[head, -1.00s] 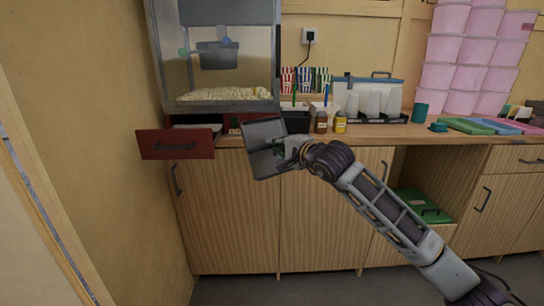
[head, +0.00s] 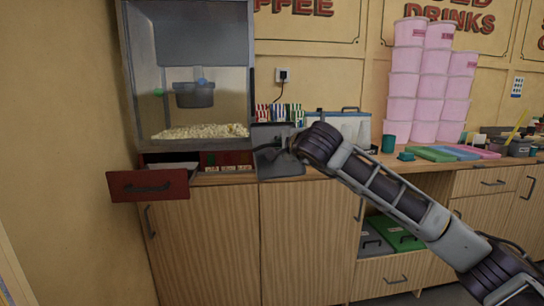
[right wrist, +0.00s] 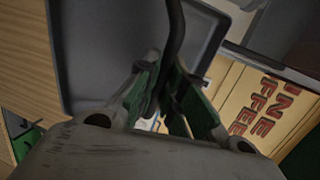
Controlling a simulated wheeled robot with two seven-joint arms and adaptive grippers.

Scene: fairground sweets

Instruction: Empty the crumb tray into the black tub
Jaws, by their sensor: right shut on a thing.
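My right gripper (head: 286,149) is shut on the dark handle of the grey crumb tray (head: 284,172), which is held up in front of the counter, right of the popcorn machine. In the right wrist view the gripper (right wrist: 165,88) grips the handle (right wrist: 174,35) and the tray's broad grey face (right wrist: 105,45) fills the upper left. The tray looks steeply tilted. I cannot make out crumbs on it. The black tub cannot be made out now; the tray and my arm cover that stretch of counter. My left gripper is not in view.
The popcorn machine (head: 190,105) stands at left above an open red drawer (head: 148,186) that juts out. Striped boxes (head: 280,112), a pale blue case (head: 345,124) and stacked pink tubs (head: 430,85) stand along the counter. Green and grey lids lie in a low open cabinet.

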